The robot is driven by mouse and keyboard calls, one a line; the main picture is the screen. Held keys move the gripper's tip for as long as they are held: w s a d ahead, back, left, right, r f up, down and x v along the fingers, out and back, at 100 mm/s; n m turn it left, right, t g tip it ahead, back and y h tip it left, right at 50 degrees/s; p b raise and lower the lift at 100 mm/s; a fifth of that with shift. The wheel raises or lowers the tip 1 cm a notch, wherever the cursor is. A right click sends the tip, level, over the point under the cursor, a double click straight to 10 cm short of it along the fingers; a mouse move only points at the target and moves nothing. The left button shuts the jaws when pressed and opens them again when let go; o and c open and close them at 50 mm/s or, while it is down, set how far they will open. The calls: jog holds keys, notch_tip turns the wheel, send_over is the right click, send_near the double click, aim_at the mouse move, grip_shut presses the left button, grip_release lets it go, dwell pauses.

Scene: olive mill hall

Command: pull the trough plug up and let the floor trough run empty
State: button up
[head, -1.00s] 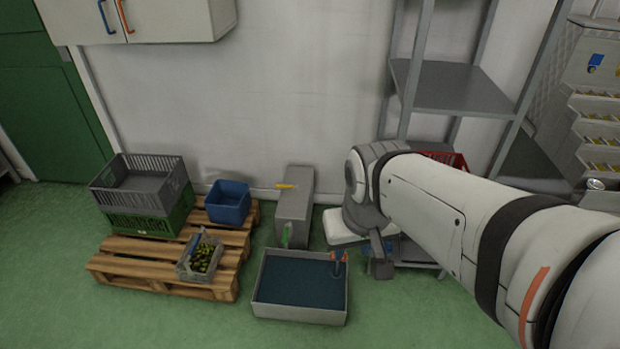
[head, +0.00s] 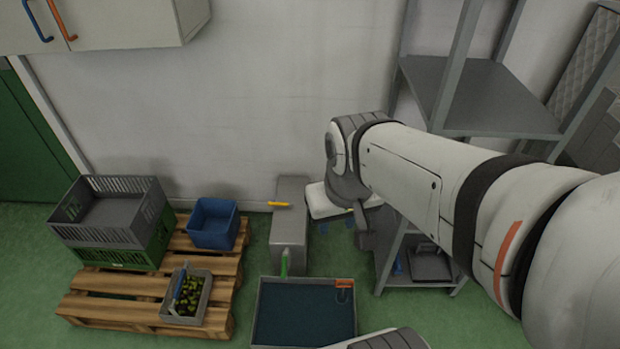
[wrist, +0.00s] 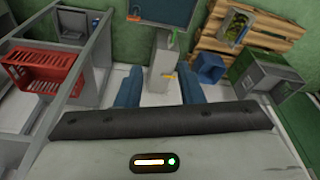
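The floor trough (head: 262,335) is a grey rectangular basin holding dark blue-green liquid, at the bottom of the head view. Its near part is cut off. It also shows at the top of the wrist view (wrist: 158,27). The plug (head: 344,284) has an orange-red handle and stands in the trough's far right corner; it shows small in the wrist view (wrist: 133,16). My gripper (wrist: 160,84) is open and empty, its blue fingers apart. In the head view, my arm partly hides it; it is beyond the trough, right of the grey box, apart from the plug.
A grey box (head: 290,215) with yellow and green handles stands behind the trough. A pallet (head: 95,308) left of it carries crates, a blue bin (head: 213,222) and an olive basket (head: 186,307). A metal shelf rack (head: 480,95) stands right, with a red crate (wrist: 45,75).

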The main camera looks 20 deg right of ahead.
jog(key=shift+d+r, duration=0.1)
jog(key=w+d+f+m+g+b, duration=0.1)
jog(key=w+d+f+m+b, duration=0.25)
jog(key=w+f+b, duration=0.4)
jog(key=w+d+f+m+g+b, duration=0.1)
jog(key=w+d+f+m+b, duration=0.3)
jog(key=w+f, duration=0.65)
jog(key=w+d+f+m+g+b, duration=0.15)
jog(key=w+f+m+b, duration=0.35)
jog(key=f, duration=0.8)
jog(key=w+d+f+m+b, duration=0.1)
jog(key=d+f+m+b, duration=0.1)
jog(key=f, duration=1.3)
jog(key=w+d+f+m+g+b, duration=0.1)
jog(key=d+f+m+b, duration=0.2)
jog(key=f+b, duration=0.4)
jog(key=w+d+f+m+b, duration=0.1)
jog(key=d+f+m+b, duration=0.2)
jog(key=f, duration=2.1)
jog(key=shift+f+m+y+b, duration=0.3)
jog(key=shift+m+b, duration=0.15)
jog(key=shift+b, duration=0.2)
